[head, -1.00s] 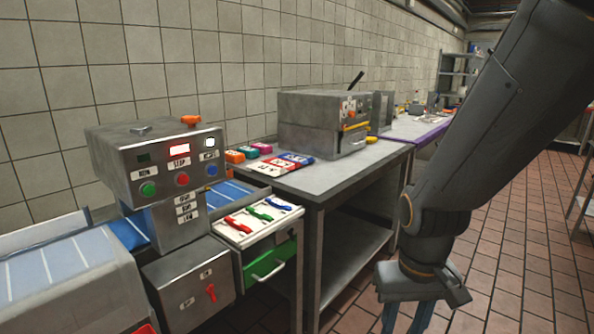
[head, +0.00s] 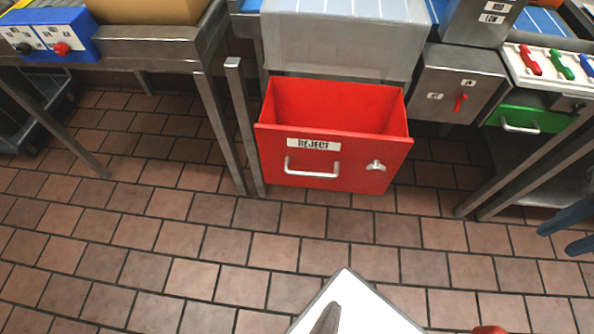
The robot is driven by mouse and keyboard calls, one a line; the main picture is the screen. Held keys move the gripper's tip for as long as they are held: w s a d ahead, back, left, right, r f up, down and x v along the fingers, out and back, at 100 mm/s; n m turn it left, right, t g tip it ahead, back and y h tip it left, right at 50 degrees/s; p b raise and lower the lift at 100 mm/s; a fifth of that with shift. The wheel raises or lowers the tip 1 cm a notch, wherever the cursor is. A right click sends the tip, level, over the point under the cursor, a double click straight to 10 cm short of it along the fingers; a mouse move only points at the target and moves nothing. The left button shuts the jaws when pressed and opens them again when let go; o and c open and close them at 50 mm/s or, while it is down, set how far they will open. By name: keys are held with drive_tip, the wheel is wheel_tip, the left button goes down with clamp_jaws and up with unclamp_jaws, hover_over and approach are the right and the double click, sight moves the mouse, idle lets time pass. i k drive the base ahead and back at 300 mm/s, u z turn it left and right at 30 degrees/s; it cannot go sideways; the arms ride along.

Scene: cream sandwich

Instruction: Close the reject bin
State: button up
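The reject bin (head: 330,165) is a red drawer-like bin with a white REJECT label, a silver bar handle (head: 312,168) and a small silver latch (head: 376,166) on its front. It stands pulled out below the grey machine housing, and its open top shows. The visible part of its inside looks empty. My gripper (head: 572,231) shows only as blue fingers at the right edge of the head view. The fingers are apart with nothing between them. They are well to the right of the bin and not touching it.
The tiled floor (head: 215,245) before the bin is clear.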

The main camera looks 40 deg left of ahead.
sight(324, 135)
drive_tip(key=u, duration=1.75)
drive_tip(key=k, duration=0.6)
drive_tip(key=u, duration=0.05)
